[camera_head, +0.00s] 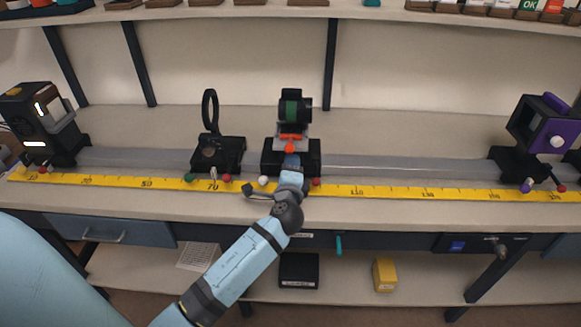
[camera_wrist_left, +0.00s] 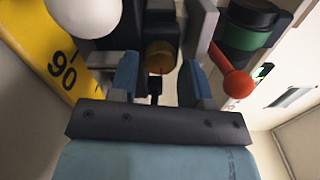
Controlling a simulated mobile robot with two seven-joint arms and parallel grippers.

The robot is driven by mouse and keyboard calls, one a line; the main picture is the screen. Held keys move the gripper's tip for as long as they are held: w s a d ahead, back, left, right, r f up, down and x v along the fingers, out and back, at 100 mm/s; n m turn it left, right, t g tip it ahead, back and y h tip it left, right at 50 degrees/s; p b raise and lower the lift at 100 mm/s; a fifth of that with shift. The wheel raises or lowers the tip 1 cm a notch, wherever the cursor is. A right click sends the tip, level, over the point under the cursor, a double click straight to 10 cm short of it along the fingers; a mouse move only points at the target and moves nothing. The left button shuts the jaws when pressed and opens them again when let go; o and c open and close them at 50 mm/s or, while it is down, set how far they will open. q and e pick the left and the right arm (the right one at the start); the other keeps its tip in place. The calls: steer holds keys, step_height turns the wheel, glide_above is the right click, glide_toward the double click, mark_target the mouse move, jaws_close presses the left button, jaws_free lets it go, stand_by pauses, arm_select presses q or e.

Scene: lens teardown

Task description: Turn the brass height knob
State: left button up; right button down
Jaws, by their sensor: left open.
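The brass height knob (camera_wrist_left: 160,56) shows in the left wrist view as a small round gold-brown knob on a dark mount. My left gripper (camera_wrist_left: 158,76) is open, with one blue finger on each side of the knob; I cannot tell whether either finger touches it. In the head view the left gripper (camera_head: 292,164) is at the front of the middle black carriage (camera_head: 313,158), below the green-banded lens holder (camera_head: 291,109). The knob is hidden there behind the gripper. My right gripper is not in view.
A red ball-ended lever (camera_wrist_left: 238,83) and a white ball (camera_wrist_left: 86,15) flank the fingers closely. The yellow ruler (camera_head: 390,191) runs along the rail's front. A ring holder (camera_head: 210,110) stands left on the rail, a purple unit (camera_head: 550,135) far right.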

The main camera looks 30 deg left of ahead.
arm_select(q)
steer(key=v, duration=1.3)
steer(key=shift+s+d, duration=0.15)
steer(key=s+d+f+n+g+h, duration=0.4)
steer(key=s+d+f+n+h, duration=0.7)
steer(key=s+f, duration=0.35)
step_height(320, 180, up, 16)
steer(key=a+h+p, duration=0.1)
steer(key=p, duration=2.2)
steer(key=shift+s+a+r, duration=0.15)
steer(key=shift+s+a, duration=0.05)
steer(key=shift+s, duration=0.2)
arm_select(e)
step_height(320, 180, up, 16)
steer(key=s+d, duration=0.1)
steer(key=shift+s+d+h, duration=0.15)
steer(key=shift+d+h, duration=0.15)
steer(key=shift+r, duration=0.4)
